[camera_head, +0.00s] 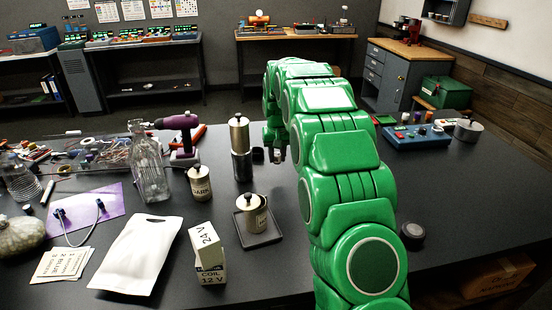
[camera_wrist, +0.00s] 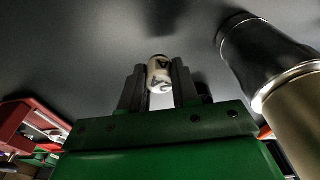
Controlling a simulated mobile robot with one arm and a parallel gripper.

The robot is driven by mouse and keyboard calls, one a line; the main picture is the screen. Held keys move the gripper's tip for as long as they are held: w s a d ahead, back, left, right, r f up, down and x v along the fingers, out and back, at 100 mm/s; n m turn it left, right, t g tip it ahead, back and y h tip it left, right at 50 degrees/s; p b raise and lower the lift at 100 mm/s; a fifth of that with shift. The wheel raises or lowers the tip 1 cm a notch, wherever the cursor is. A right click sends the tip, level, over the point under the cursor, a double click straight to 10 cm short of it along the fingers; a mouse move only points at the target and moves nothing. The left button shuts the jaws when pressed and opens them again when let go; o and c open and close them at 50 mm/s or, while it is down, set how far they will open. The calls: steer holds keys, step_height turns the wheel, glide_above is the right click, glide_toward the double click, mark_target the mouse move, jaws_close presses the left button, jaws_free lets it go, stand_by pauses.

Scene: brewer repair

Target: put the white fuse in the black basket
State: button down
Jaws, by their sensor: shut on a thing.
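My gripper (camera_wrist: 158,80) is shut on the white fuse (camera_wrist: 160,70), a small pale cylinder with dark marks. The fuse sits between the two dark fingers, with the dark tabletop beyond it in the wrist view. In the head view, my gripper (camera_head: 277,155) hangs over the middle of the table, just right of a tall steel and black cylinder. The fuse is hard to make out there. I cannot pick out a black basket in either view.
The tall cylinder (camera_head: 240,150) stands close to my gripper; a metal cylinder (camera_wrist: 270,60) looms at right in the wrist view. A glass bottle (camera_head: 149,165), a canister (camera_head: 199,183) and a black tray (camera_head: 262,240) stand nearby. The table right of my arm is mostly clear.

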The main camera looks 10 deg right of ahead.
steer(key=s+r, duration=0.7)
steer(key=s, duration=0.4)
steer(key=shift+s+r, duration=0.15)
steer(key=shift+s, duration=0.15)
steer(key=w+f, duration=0.1)
steer(key=f, duration=0.2)
steer(key=w+f, duration=0.1)
steer(key=f, duration=0.2)
steer(key=w+f, duration=0.1)
steer(key=f, duration=0.2)
steer(key=shift+w+d+f, duration=0.15)
steer(key=shift+w+d, duration=0.1)
steer(key=shift+d, duration=0.05)
